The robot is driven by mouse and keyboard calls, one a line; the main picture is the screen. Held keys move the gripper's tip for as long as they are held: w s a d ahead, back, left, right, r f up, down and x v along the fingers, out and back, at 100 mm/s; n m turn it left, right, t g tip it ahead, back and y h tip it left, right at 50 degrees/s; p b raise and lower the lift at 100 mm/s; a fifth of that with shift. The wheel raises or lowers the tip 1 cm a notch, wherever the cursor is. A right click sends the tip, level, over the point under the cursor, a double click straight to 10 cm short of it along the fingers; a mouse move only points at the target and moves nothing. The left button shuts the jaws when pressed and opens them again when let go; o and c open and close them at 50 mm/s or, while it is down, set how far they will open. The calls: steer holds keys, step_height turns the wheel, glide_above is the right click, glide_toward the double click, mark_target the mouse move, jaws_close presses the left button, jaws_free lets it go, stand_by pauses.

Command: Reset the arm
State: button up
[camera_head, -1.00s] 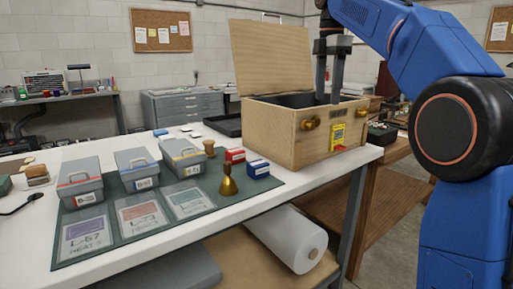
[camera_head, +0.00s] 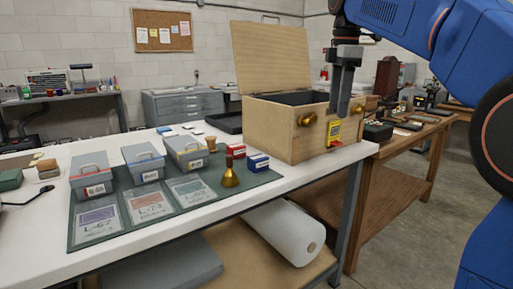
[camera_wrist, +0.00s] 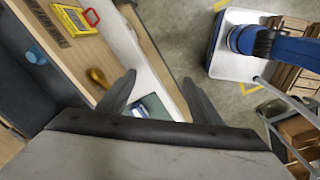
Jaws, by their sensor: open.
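My gripper (camera_head: 341,108) hangs fingers down at the front right of the open wooden box (camera_head: 281,131), in the head view. It overlaps the box's right front corner in that picture; the exact gap is hard to tell. In the wrist view its two fingers are apart, with nothing between them (camera_wrist: 158,82). My blue arm (camera_head: 400,15) reaches in from the upper right.
The raised lid (camera_head: 270,58) stands behind the gripper's left. Grey cases (camera_head: 95,181), a brass bell (camera_head: 229,178) and small red and blue boxes (camera_head: 258,163) stand on the white table (camera_head: 130,262). A wooden bench (camera_head: 395,150) stands at the right. Floor is open at the lower right.

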steer(key=s+d+f+m+t, duration=0.2)
steer(key=s+f+m, duration=0.6)
steer(key=s+f, duration=0.7)
steer(key=s+d+f+m+t, duration=0.2)
steer(key=s+d+f+m, duration=0.3)
steer(key=s+f+m, duration=0.4)
steer(key=s+f, duration=0.7)
steer(key=f, duration=0.4)
steer(key=shift+f+m, duration=0.3)
